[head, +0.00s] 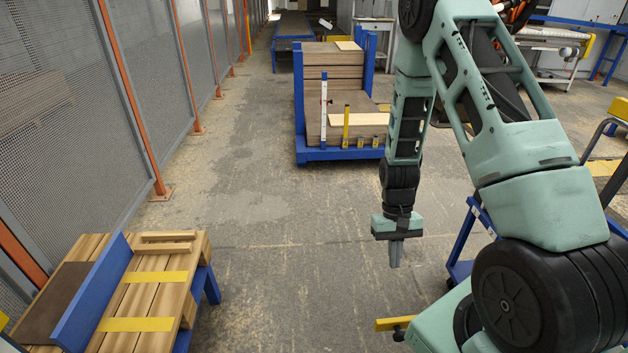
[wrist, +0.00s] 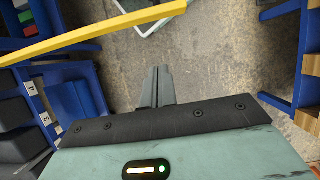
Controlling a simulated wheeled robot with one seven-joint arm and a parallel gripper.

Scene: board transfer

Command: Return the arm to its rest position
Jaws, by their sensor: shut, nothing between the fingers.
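My gripper (head: 396,254) hangs from my green arm, pointing down over the bare floor in the middle of the head view. Its fingers are together with nothing between them. In the wrist view the closed fingers (wrist: 156,85) show above the dark gripper plate, with concrete floor beyond them. The arm is raised and bent at the right of the head view, with its forearm hanging straight down.
A slatted wooden table (head: 160,293) with yellow strips and a blue divider stands at the lower left. A blue cart (head: 340,154) with stacked boards stands at the back. Mesh fencing (head: 70,110) lines the left. A yellow bar (wrist: 90,32) crosses the wrist view. Floor between table and cart is clear.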

